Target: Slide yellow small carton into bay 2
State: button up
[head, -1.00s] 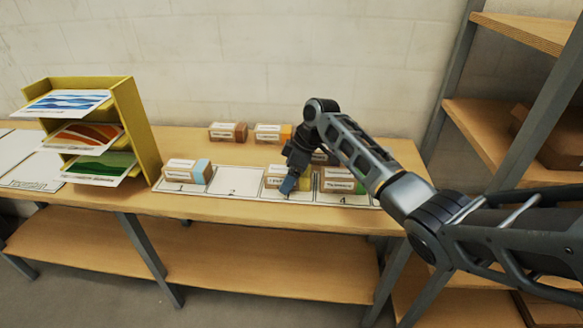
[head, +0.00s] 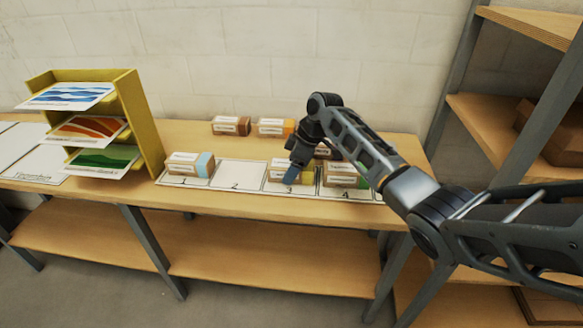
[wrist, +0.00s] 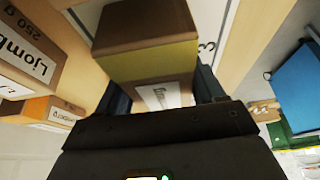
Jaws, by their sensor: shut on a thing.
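The yellow small carton (head: 280,173) is white and brown with a yellow part, and is at bay 3 of the numbered strip in the head view. My gripper (head: 291,177) is shut on it from above. In the wrist view the carton (wrist: 150,50) sits between the two dark fingers, its yellow band showing, with the printed 3 beside it. Whether it rests on the strip or is slightly raised I cannot tell. Bay 2 (head: 238,174) is empty, just left of the carton.
A carton with a blue end (head: 190,165) stands in bay 1, left of bay 2. A green-marked carton (head: 340,174) at bay 4 is partly behind my arm. A brown carton (head: 231,126) and an orange carton (head: 275,127) stand behind. A yellow paper rack (head: 148,130) stands at left.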

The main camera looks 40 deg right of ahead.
aim_at(236, 174)
jog(key=shift+w+a+b, duration=0.75)
jog(key=shift+w+a, duration=0.7)
jog(key=shift+w, duration=0.25)
jog(key=shift+w+a+b, duration=0.7)
jog(key=shift+w+a, duration=0.75)
jog(key=shift+w, duration=0.25)
jog(key=shift+w+a+b, duration=0.75)
jog(key=shift+w+a, duration=0.25)
jog(key=shift+w, duration=0.15)
jog(key=shift+w+a+b, duration=0.75)
jog(key=shift+w+a, duration=0.2)
jog(key=shift+w, duration=0.2)
jog(key=o, duration=1.4)
jog(key=shift+c, duration=0.2)
jog(key=shift+r+p, duration=2.45)
jog(key=shift+r, duration=0.6)
